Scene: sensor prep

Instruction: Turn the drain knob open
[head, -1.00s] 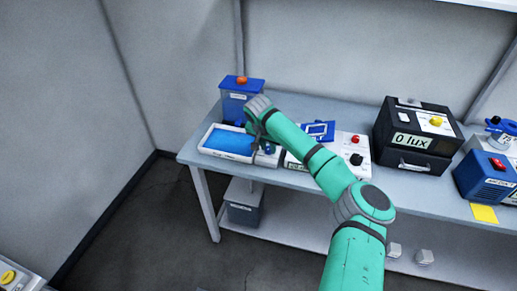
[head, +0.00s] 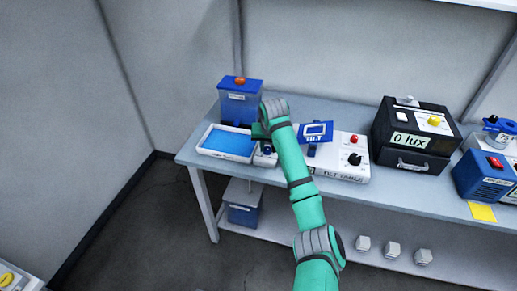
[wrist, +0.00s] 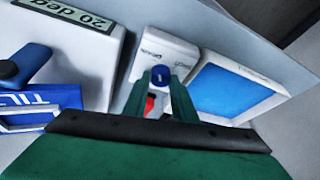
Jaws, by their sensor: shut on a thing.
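The drain knob is the small blue knob (wrist: 160,75) on a white box (wrist: 167,52) beside the tray. In the wrist view it sits between the fingertips of my gripper (wrist: 161,82), which is shut on it. A red patch (wrist: 150,104) shows on the box near the knob, partly behind a finger. In the head view my gripper (head: 262,133) is over the box at the tray's right, and a dark blue knob (head: 267,149) shows there. The white tray (wrist: 262,95) holds blue liquid. The fingertips are not clear in the head view.
A blue tank (head: 240,104) with an orange top stands behind the tray. The tilt table (head: 343,167) is close on the right, then a black lux box (head: 415,135). A bin (head: 243,216) sits on the shelf below.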

